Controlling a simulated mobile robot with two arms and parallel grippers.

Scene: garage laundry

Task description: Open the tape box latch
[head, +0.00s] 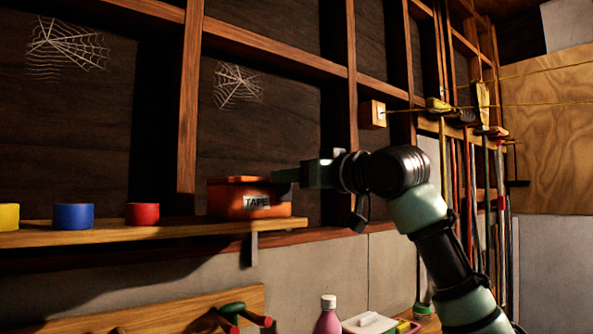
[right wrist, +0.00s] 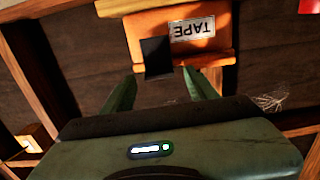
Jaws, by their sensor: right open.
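The orange tape box (head: 228,203) with a white TAPE label (head: 256,202) stands on the wall shelf in the head view. In the right wrist view the box (right wrist: 202,59) and its label (right wrist: 192,29) appear upside down. A dark flat plate, seemingly the latch (right wrist: 157,58), lies on the box front beside the label and looks flat against it. My right gripper (head: 284,177) is at the box's right end, covering the latch in the head view. Its green fingers (right wrist: 158,80) are open, apart on either side of the latch's end; contact cannot be told. My left gripper is out of view.
The shelf (head: 150,230) also holds red (head: 142,214), blue (head: 73,217) and yellow (head: 9,217) rolls. Wall studs rise behind it. A pink bottle (head: 328,318) and a white-lidded container (head: 369,324) stand below. Long-handled tools hang at the right.

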